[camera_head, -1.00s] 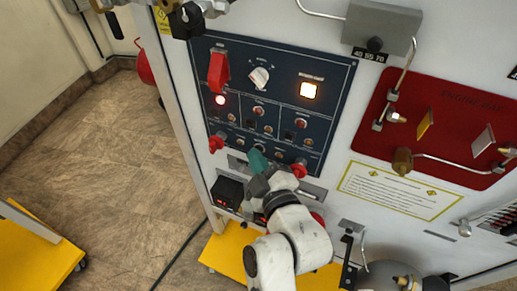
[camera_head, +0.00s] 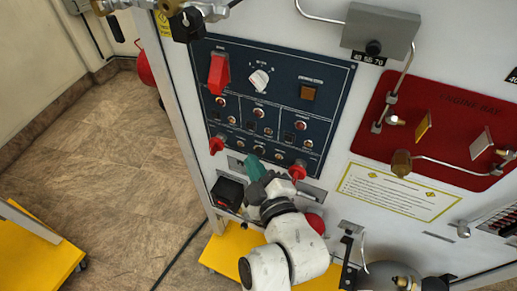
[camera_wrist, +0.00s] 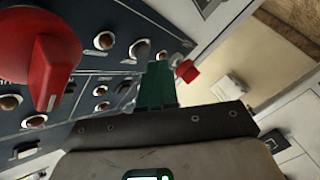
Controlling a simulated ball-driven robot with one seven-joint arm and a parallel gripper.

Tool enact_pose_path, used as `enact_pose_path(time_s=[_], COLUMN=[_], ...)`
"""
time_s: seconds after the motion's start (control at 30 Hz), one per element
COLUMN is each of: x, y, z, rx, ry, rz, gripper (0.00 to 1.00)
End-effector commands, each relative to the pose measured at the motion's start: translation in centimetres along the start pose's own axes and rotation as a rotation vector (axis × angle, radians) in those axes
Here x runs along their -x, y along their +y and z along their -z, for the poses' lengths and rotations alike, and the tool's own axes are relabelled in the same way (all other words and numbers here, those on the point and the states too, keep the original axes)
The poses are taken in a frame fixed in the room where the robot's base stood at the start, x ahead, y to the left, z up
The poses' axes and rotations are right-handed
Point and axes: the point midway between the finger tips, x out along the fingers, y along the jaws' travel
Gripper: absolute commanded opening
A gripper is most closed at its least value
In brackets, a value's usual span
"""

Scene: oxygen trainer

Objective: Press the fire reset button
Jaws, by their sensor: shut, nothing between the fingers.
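My gripper (camera_head: 254,165), with teal fingers, is shut and empty at the panel's lower edge, just below a small round button (camera_head: 259,150). I cannot tell whether it touches anything. In the wrist view the green fingers (camera_wrist: 157,86) point toward the panel, with round buttons to their left.
Red knobs stick out at the panel's lower left (camera_head: 217,144) and lower right (camera_head: 298,170), the latter close to my gripper. A red switch handle (camera_head: 218,73) and a white rotary knob (camera_head: 259,79) sit higher up. A black box (camera_head: 227,193) projects below.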

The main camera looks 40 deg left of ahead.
Motion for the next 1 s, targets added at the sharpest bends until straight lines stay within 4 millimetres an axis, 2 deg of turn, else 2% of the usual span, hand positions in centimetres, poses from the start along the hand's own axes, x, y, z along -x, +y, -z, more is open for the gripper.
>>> enact_pose_path(time_s=[0.23,0.73,1.0], x=[0.1,3.1,3.5], y=[-0.1,-2.2,-2.5], z=[0.1,2.3,2.5], rx=[0.000,0.000,-0.001], ry=[0.000,-0.001,0.001], rz=[0.001,0.001,0.000], gripper=[0.00,0.00,0.00])
